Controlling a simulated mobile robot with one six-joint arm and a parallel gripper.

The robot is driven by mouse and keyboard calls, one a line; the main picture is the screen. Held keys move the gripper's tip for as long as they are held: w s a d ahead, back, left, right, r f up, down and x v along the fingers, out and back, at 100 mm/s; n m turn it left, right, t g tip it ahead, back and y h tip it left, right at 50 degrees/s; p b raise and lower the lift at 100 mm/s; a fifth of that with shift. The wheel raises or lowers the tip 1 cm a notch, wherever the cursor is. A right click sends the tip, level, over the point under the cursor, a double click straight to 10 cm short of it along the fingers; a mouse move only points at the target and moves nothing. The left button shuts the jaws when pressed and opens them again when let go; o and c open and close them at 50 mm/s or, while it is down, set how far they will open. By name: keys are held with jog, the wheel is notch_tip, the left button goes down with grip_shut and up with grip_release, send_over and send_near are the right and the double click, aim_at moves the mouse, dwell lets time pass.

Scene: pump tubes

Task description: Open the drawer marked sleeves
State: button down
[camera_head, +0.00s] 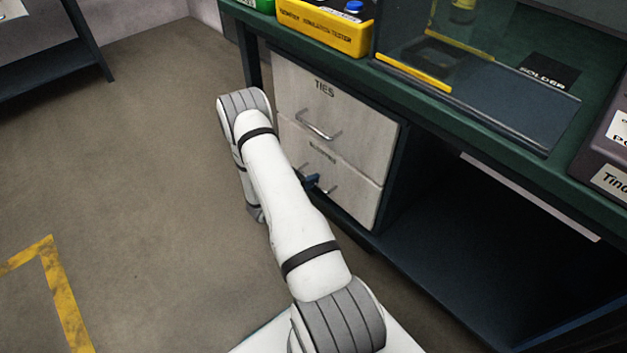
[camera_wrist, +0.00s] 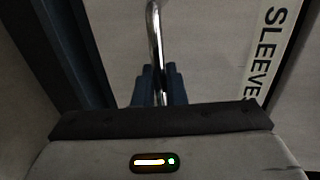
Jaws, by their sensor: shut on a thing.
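The sleeves drawer (camera_head: 349,197) is the lower of two pale drawer fronts under the bench, and it looks flush with the one above. Its label, reading SLEEVES, shows large at the right in the wrist view (camera_wrist: 267,62). Its metal bar handle (camera_wrist: 154,40) runs down between the two dark blue fingers of my gripper (camera_wrist: 159,84). My gripper is shut on this handle. In the head view my gripper (camera_head: 311,181) is at the lower drawer's handle, and my arm hides part of the drawer's left side.
The drawer marked TIES (camera_head: 340,99) is directly above, with its own bar handle (camera_head: 319,127). A yellow tester (camera_head: 325,27) and a clear-walled case (camera_head: 475,70) stand on the green bench top. The floor (camera_head: 160,150) left of the drawers is clear.

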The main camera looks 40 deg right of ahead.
jog(key=f+p+v, duration=0.1)
jog(key=f+v, duration=0.1)
jog(key=v, duration=1.3)
jog(key=a+f+p+v, duration=0.1)
jog(key=f+v, duration=0.2)
jog(key=v, duration=1.2)
jog(key=shift+f, duration=0.3)
jog(key=c, duration=1.6)
grip_release()
jog(key=shift+w, duration=0.1)
jog(key=shift+o, duration=0.2)
jog(key=shift+a, duration=0.1)
